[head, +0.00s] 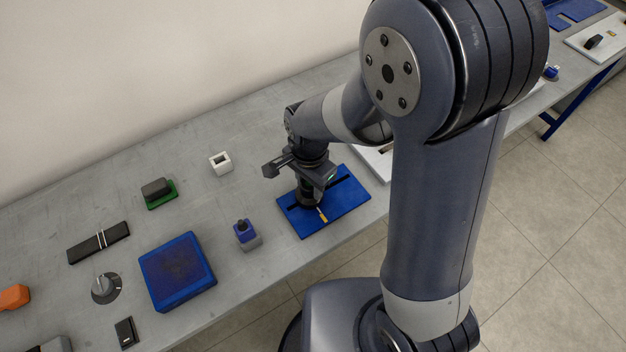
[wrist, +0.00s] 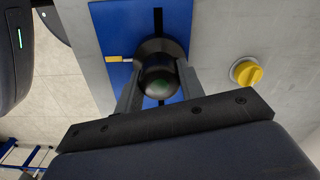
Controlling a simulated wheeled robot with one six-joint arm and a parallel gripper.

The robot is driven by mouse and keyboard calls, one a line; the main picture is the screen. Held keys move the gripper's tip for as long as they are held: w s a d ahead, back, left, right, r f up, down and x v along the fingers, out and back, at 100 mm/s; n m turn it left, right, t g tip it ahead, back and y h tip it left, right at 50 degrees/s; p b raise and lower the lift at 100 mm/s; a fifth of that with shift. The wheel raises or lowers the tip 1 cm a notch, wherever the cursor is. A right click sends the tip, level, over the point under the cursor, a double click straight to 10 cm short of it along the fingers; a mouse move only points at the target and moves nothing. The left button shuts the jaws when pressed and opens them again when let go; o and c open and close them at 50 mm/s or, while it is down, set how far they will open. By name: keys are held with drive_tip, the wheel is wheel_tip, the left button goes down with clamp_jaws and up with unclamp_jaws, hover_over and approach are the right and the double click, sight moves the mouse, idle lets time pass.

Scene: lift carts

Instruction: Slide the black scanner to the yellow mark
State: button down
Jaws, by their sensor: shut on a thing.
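The blue plate (head: 345,196) lies on the grey bench and has a dark straight slot along it. It also shows in the wrist view (wrist: 108,25). The black scanner (wrist: 162,62) is a round dark body standing over the slot, between the fingers of my gripper (wrist: 158,95). My gripper (head: 308,192) is shut on it, low over the plate. The yellow mark (head: 323,217) is a short bar beside the slot. In the wrist view the mark (wrist: 114,59) is level with the scanner on its left, with a short white strip between them. The scanner's base is partly hidden.
A blue-topped grey block (head: 248,236) and a blue box (head: 178,271) stand left of the plate. A white hollow block (head: 221,163) and a dark block on a green base (head: 158,192) stand behind. A yellow knob (wrist: 246,73) is right of the plate in the wrist view.

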drive_tip(key=c, duration=0.9)
unclamp_jaws()
drive_tip(key=shift+r, duration=0.1)
wheel_tip(320, 180, up, 11)
drive_tip(key=shift+f, duration=0.2)
wheel_tip(320, 180, down, 11)
drive_tip(key=shift+r, duration=0.2)
drive_tip(key=shift+w+d+f, duration=0.15)
drive_tip(key=shift+d, duration=0.05)
drive_tip(key=shift+w+d, duration=0.25)
drive_tip(key=shift+d, duration=0.15)
